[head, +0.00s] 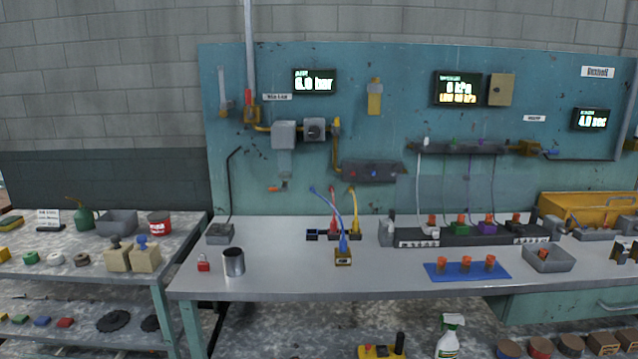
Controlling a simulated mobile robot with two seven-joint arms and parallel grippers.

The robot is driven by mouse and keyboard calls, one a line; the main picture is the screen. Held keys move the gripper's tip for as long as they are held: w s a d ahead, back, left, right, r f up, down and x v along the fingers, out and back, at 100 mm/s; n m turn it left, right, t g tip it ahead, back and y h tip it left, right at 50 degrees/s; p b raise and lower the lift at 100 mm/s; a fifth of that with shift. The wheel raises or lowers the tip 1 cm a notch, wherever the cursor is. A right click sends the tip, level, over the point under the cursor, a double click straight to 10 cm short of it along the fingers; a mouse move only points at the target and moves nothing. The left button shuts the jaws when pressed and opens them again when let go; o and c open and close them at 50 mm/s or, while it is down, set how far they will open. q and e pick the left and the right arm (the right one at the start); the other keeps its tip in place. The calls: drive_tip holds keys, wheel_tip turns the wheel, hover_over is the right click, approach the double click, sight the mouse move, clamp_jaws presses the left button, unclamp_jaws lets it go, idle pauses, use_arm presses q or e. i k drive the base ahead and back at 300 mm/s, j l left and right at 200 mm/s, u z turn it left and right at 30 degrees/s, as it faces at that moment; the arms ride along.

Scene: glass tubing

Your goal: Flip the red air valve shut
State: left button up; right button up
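A small red valve handle (249,103) is on the grey vertical pipe (249,45) at the upper left of the teal back panel. It appears to stand upright, in line with the pipe, just above a yellow fitting (262,128). The label beside it is too small to read surely. Neither of my grippers is in the head view.
Grey boxes (284,135) and a lit pressure display (315,81) are right of the valve. The workbench (290,283) below holds a black rod stand (221,233), a metal can (233,262), a red padlock (203,263) and colored hoses (343,225).

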sight(250, 114)
drive_tip(key=i+j+z, duration=0.15)
drive_tip(key=j, duration=0.15)
drive_tip(key=i+j+z, duration=0.15)
drive_tip(key=j, duration=0.2)
drive_tip(key=i+j+z, duration=0.15)
drive_tip(key=j, duration=0.15)
drive_tip(key=j+z, duration=0.15)
drive_tip(key=j, duration=0.2)
